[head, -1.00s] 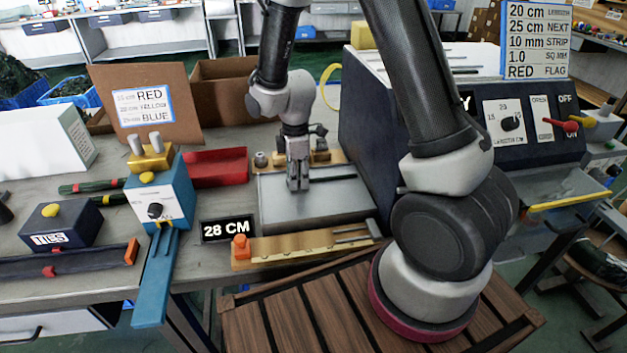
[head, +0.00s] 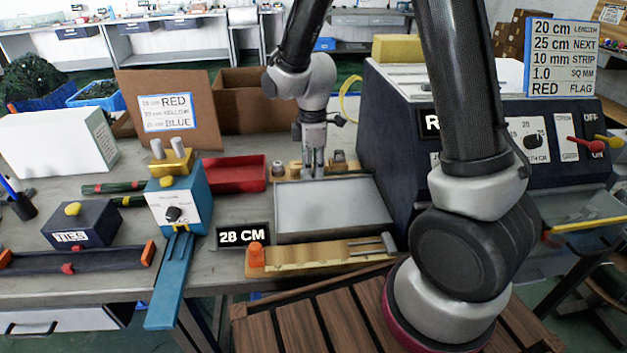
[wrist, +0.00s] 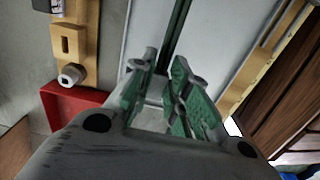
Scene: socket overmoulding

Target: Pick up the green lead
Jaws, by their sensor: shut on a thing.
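The green lead (wrist: 174,40) shows in the wrist view as a dark green strip running away from between my fingertips over the pale tray (wrist: 205,40). My gripper (wrist: 160,85) is shut on it; the fingers have green faces, and the held part is partly hidden between them. In the head view my gripper (head: 314,172) points down at the back edge of the grey tray (head: 335,215). The lead is too thin to make out clearly there.
A red bin (head: 238,174) stands left of the tray, and a wooden fixture with knobs (head: 279,170) behind it. A dark machine (head: 390,130) rises close on the right. A wooden gauge (head: 320,257) and a 28 CM display (head: 243,237) lie in front.

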